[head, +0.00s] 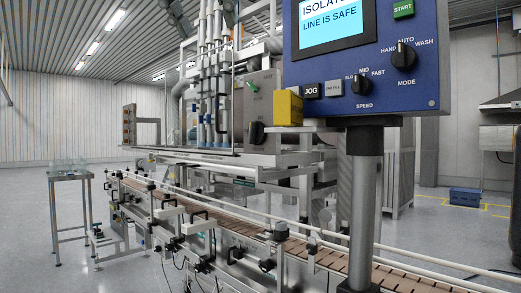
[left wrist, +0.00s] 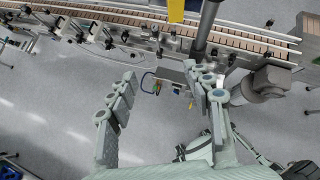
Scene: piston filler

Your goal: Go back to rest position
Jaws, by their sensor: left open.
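My left gripper (left wrist: 160,82) shows in the left wrist view. Its two fingers are spread wide apart with nothing between them, over the grey floor on the near side of the conveyor. I cannot make out either gripper in the head view. My right gripper is not clearly visible in either view. The blue control panel (head: 430,98) stands close in front at the upper right of the head view.
The conveyor (head: 327,258) runs across the front, with brackets and sensors along its near side. A grey post (head: 364,205) carries the panel. A yellow block (head: 288,108) sits at the panel's left. A small table (head: 70,175) stands at the left. Open floor lies at the left.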

